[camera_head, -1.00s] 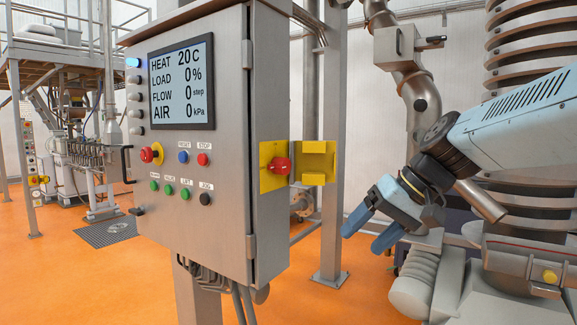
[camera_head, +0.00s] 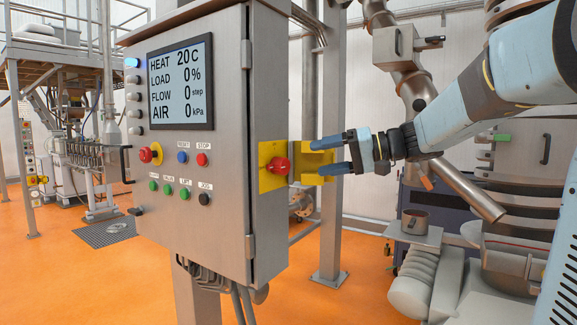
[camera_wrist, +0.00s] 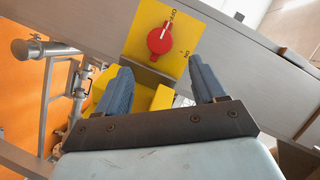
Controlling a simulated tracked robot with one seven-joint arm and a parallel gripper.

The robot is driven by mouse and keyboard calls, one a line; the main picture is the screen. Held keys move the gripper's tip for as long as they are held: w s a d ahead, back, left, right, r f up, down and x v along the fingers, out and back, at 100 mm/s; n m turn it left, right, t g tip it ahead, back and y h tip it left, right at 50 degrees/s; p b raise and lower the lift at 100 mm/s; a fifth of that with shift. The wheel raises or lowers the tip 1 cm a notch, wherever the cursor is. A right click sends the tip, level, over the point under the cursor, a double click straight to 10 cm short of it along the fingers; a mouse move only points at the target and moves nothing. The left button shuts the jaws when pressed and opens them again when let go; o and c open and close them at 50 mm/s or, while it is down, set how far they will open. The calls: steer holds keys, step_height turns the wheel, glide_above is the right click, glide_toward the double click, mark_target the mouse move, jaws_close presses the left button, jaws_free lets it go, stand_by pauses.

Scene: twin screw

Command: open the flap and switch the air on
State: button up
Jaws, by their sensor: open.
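The red rotary switch (camera_head: 279,164) sits on a yellow plate (camera_head: 271,182) on the right side of the grey control cabinet (camera_head: 235,220). The yellow flap (camera_head: 311,160) is swung open to the right, leaving the switch uncovered. My gripper (camera_head: 320,157) is open at the flap, right of the switch, its fingers partly covering the flap; contact cannot be told. In the wrist view, the switch (camera_wrist: 160,40) lies ahead of the open fingers, its white mark toward the upper label. Flap yellow (camera_wrist: 162,98) shows between the fingers. The display (camera_head: 182,83) reads AIR 0 kPa.
A steel post (camera_head: 332,230) stands behind the flap. The cabinet front carries several buttons and a red emergency knob (camera_head: 147,155). Pipes and a large machine (camera_head: 510,210) stand at the right. Orange floor (camera_head: 330,302) lies below the gripper.

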mark_target(288, 165)
steer(key=x, duration=0.9)
steer(key=shift+a, duration=0.1)
steer(key=shift+c, duration=0.2)
steer(key=c, duration=1)
steer(key=shift+f, duration=0.1)
